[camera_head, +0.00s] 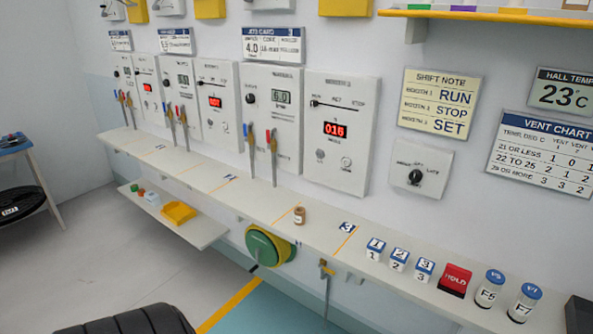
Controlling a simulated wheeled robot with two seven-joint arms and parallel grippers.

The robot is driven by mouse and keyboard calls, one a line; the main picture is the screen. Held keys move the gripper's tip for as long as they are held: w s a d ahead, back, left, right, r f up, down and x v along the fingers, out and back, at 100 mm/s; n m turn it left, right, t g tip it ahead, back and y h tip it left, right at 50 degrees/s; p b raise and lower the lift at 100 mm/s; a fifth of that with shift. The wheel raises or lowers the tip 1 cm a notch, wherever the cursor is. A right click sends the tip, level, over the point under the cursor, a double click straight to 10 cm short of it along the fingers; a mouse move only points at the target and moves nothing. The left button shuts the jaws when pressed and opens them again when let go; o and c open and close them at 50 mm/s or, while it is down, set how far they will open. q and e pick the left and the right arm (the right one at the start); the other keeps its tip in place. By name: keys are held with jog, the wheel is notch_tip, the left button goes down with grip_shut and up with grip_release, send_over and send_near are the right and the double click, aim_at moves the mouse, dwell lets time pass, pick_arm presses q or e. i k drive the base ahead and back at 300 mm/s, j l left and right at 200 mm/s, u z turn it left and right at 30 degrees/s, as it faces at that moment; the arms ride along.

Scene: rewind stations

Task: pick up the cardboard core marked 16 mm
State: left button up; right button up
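A small brown cylinder (299,215), which looks like a cardboard core, stands upright on the long white ledge (255,205), just left of an orange line and the number 3 label. Any marking on it is too small to read, so I cannot tell whether it says 16 mm. Neither of my grippers shows in the head view.
Labelled blocks (398,259), a red HOLD block (454,280) and blue-capped jars (490,287) crowd the ledge's right part. Levers (272,155) rise behind it. A green disc (263,246) and a lower shelf (205,234) with a yellow tray (178,213) are below.

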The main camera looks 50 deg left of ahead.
aim_at(300, 216)
jog(key=j+u, duration=0.1)
jog(key=u, duration=0.4)
jog(key=j+u, duration=0.1)
jog(key=u, duration=0.35)
jog(key=j+u, duration=0.15)
jog(key=u, duration=0.35)
jog(key=k, duration=0.05)
